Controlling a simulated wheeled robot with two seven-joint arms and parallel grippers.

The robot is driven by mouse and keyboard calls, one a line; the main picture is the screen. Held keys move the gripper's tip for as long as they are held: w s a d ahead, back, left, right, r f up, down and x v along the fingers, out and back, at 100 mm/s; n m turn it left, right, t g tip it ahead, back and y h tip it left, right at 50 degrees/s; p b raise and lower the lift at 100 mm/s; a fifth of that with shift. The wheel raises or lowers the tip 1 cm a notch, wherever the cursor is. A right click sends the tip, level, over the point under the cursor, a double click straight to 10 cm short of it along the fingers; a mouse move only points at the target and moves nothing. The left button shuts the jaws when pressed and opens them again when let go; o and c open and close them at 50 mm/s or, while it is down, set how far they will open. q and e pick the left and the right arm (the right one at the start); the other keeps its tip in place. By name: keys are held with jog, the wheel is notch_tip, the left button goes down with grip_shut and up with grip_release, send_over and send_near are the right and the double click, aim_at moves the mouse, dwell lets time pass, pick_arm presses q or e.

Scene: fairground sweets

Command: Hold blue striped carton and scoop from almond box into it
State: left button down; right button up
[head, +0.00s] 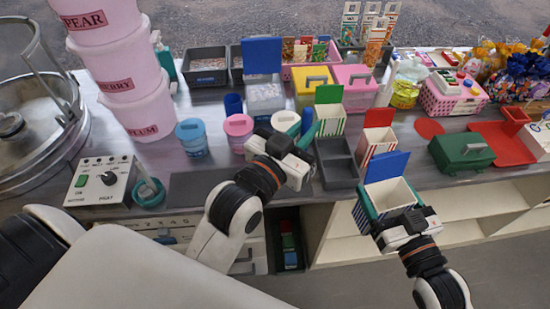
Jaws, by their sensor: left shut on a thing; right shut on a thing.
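The blue striped carton (391,194), with its blue lid flap raised, is in my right gripper (393,212). It is held tilted in front of the counter's front edge. My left gripper (300,148) is shut on a teal scoop (309,132) above the counter, left of the dark divided tray. The scoop is mostly hidden by the gripper, and I cannot see whether it holds anything. A clear box (264,99) with a raised blue lid stands behind the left gripper. I cannot read which box is the almond box.
A green striped carton (330,118) and a red striped carton (374,141) stand behind the held carton. Pink tubs (148,112) are stacked at left. A green case (461,152) and red tray (502,150) are at right.

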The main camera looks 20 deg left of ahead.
pick_arm(q)
jog(key=w+d+r+m+g+h, duration=0.1)
jog(key=d+r+m+h, duration=0.15)
jog(key=d+r, duration=0.4)
jog(key=d+r+m+g+h, duration=0.1)
jog(key=d+r+h, duration=0.2)
jog(key=r, duration=0.6)
jog(key=s+d+f+m+g+h, duration=0.2)
jog(key=s+d+h, duration=0.15)
jog(key=d, duration=0.45)
jog(key=w+a+f+n, duration=0.7)
jog(key=a+f+n, duration=0.2)
jog(key=f+n, duration=0.2)
jog(key=shift+w+a+n+y, duration=0.3)
jog(key=shift+n+y, duration=0.1)
jog(key=shift+n, duration=0.95)
jog(key=shift+s, duration=0.1)
